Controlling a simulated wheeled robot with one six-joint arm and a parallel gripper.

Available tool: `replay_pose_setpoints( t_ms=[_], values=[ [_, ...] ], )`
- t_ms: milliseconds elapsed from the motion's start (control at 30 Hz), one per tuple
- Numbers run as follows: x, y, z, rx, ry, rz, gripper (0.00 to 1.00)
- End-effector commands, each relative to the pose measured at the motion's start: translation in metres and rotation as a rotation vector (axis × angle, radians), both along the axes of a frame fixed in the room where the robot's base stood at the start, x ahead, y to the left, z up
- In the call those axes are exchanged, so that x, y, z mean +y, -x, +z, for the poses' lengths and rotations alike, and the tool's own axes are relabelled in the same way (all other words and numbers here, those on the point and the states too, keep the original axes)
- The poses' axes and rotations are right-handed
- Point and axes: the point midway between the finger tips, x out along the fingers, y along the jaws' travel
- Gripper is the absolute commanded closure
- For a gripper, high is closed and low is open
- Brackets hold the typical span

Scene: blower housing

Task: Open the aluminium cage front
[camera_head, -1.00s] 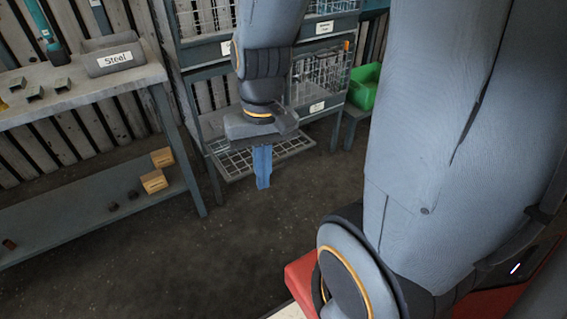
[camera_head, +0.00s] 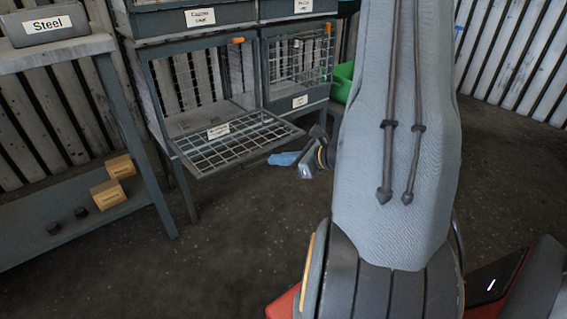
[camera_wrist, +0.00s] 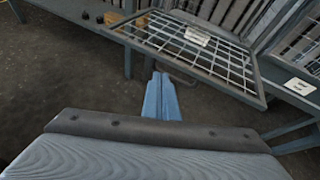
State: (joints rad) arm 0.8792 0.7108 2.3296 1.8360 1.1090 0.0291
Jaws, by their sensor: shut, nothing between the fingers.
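The cage front (camera_head: 225,146) is a wire-mesh flap with a white label, on the lower left compartment of the rack. It is folded down and sticks out roughly level, so the compartment behind it stands open. In the wrist view the mesh flap (camera_wrist: 190,45) fills the top middle, with its label on the far side. My gripper (camera_head: 272,159) has blue fingers, which show just past the flap's front right corner in the head view. In the wrist view the blue fingers (camera_wrist: 160,85) are together and empty, near the flap's front edge. I cannot tell whether they touch it.
A second mesh-fronted compartment (camera_head: 298,65) to the right is upright and shut. A green bin (camera_head: 343,82) stands behind my arm. A workbench with a Steel bin (camera_head: 52,27) and small boxes (camera_head: 110,194) stands at left. The dark floor (camera_head: 200,265) in front is clear.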

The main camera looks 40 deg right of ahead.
Motion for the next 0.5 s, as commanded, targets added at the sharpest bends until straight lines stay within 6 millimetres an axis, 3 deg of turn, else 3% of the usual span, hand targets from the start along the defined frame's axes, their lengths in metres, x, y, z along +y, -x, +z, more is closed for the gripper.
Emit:
replay_pose_setpoints(
  t_ms=[33, 200, 333, 500],
  values=[
    [-0.026, -0.002, -0.023, -0.008, -0.026, -0.093, 1.00],
    [-0.085, 0.003, -0.052, -0.036, -0.073, -0.309, 1.00],
    [-0.103, 0.004, -0.060, -0.046, -0.083, -0.372, 1.00],
    [-0.104, -0.012, -0.066, -0.047, -0.085, -0.378, 1.00]
  ],
)
